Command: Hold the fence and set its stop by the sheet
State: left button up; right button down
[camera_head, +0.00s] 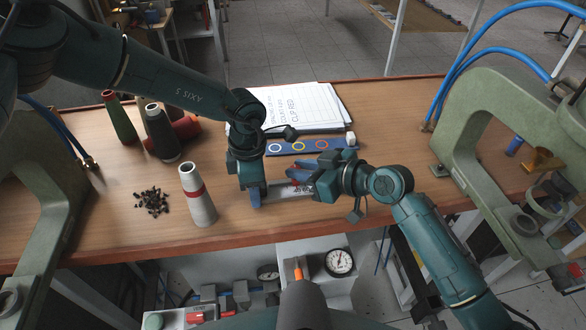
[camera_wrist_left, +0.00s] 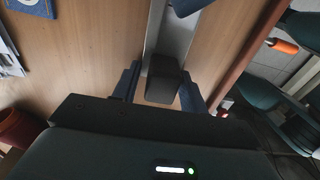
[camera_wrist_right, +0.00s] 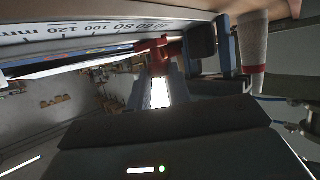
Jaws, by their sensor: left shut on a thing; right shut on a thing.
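The fence is a pale metal bar (camera_head: 290,191) lying near the table's front edge. Its millimetre scale (camera_wrist_right: 90,32) shows in the right wrist view. My left gripper (camera_head: 256,194) is shut on the dark block at the fence's left end, and this block (camera_wrist_left: 162,78) sits between its fingers in the left wrist view. My right gripper (camera_head: 302,176) is shut on the red stop (camera_wrist_right: 158,48), which is on the fence close to the dark block. The sheet (camera_head: 308,108) is printed paper on the table behind the grippers, partly hidden by my left arm.
A blue strip with coloured rings (camera_head: 298,146) lies behind the fence. A pale cone with a red band (camera_head: 198,195), small dark pieces (camera_head: 152,201) and several other cones (camera_head: 162,132) stand left. Green frames (camera_head: 492,98) flank the table.

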jog(key=d, duration=0.3)
jog(key=w+d, duration=0.1)
jog(key=d, duration=0.2)
jog(key=shift+w, duration=0.1)
jog(key=c, duration=1.3)
grip_release()
jog(key=shift+o, duration=0.2)
pick_arm(q)
jog(key=o, duration=1.1)
jog(key=shift+o, duration=0.2)
pick_arm(e)
jog(key=v, duration=1.2)
